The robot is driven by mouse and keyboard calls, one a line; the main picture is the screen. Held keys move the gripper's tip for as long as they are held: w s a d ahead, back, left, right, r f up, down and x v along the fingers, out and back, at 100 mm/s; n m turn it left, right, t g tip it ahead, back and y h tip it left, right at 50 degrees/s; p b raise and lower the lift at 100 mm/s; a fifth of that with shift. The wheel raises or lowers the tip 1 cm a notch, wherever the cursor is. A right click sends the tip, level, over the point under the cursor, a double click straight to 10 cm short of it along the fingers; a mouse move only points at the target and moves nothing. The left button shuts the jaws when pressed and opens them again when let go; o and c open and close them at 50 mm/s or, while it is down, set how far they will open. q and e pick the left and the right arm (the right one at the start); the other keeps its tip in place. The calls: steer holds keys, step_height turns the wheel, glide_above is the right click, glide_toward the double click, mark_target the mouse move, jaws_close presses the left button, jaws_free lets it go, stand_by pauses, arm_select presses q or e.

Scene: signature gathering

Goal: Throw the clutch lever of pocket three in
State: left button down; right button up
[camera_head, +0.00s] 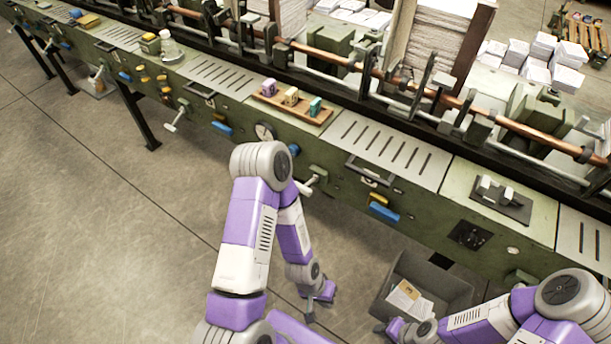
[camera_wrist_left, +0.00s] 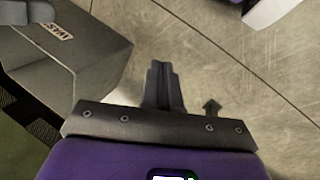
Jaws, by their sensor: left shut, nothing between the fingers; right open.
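A clutch lever with a pale handle (camera_head: 310,185) sticks out of the green machine front, just right of my left elbow. A similar pale lever (camera_head: 175,119) shows further left. I cannot tell which belongs to pocket three. My left gripper (camera_head: 312,312) hangs low over the floor, well below and apart from the levers. In the left wrist view its fingers (camera_wrist_left: 164,85) are together and empty. My right gripper (camera_head: 381,328) is at the bottom, left of my right forearm and close to the grey bin; its fingers are small here.
A grey waste bin (camera_head: 400,262) with papers stands on the floor between my arms; it also shows in the left wrist view (camera_wrist_left: 95,60). A wooden tray (camera_head: 318,117) holds small coloured blocks.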

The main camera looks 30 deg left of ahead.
arm_select(q)
steer(key=w+a+r+m+p, duration=0.2)
steer(key=w+a+r, duration=0.2)
steer(key=w+r, duration=0.45)
step_height(320, 180, up, 28)
steer(key=m+y+p, duration=0.2)
steer(key=y+p, duration=0.2)
steer(key=p, duration=0.1)
glide_above(302, 185)
steer(key=shift+w+f+t, duration=0.25)
steer(key=shift+t, duration=0.05)
steer(key=shift+f, duration=0.1)
steer(key=f, duration=0.3)
steer(key=f+b, duration=0.1)
steer(key=f, duration=0.3)
steer(key=w+f+b, duration=0.1)
steer(key=f, duration=0.2)
steer(key=shift+d+f, duration=0.15)
steer(key=shift+s+f+n+b, duration=0.15)
steer(key=shift+s+f+b, duration=0.1)
steer(key=shift+f, duration=0.3)
steer(key=shift+s+f+n+b, duration=0.15)
steer(key=shift+s+f+b, duration=0.1)
steer(key=shift+f, duration=0.25)
steer(key=shift+s+f, duration=0.25)
steer(key=shift+f, duration=0.3)
